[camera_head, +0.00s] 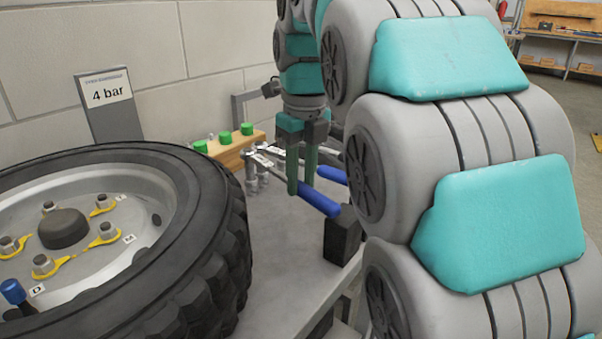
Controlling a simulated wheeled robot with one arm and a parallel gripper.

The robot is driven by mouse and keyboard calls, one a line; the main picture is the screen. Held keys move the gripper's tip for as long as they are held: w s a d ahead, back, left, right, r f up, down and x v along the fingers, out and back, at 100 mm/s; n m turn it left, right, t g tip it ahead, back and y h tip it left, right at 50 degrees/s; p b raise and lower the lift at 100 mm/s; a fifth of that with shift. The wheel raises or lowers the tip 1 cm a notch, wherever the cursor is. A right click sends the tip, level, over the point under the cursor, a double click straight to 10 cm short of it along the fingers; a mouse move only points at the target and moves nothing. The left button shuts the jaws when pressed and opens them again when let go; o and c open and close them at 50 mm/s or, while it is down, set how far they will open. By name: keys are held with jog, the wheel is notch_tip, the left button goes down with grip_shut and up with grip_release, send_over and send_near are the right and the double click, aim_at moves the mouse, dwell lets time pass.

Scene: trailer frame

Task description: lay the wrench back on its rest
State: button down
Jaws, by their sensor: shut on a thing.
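My gripper (301,187) points down with two green fingers, shut on a wrench with a blue handle (319,200) and a silver shaft. The wrench slants from upper left to lower right. Its head (258,159) is over small metal posts (252,180) beside the wooden block. Its handle end is close to a dark block (342,240); I cannot tell whether they touch. The posts and the dark block look like the rest.
A large tyre on a wheel (205,235) fills the left, near the posts. A wooden block (235,149) with green caps (225,138) stands behind. Bare grey tabletop (283,255) lies between the tyre and dark block.

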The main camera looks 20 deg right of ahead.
jog(key=shift+s+a+f+p, duration=0.15)
jog(key=shift+a+p, duration=0.15)
jog(key=shift+a, duration=0.15)
dwell(0.6)
jog(key=c, duration=0.5)
grip_release()
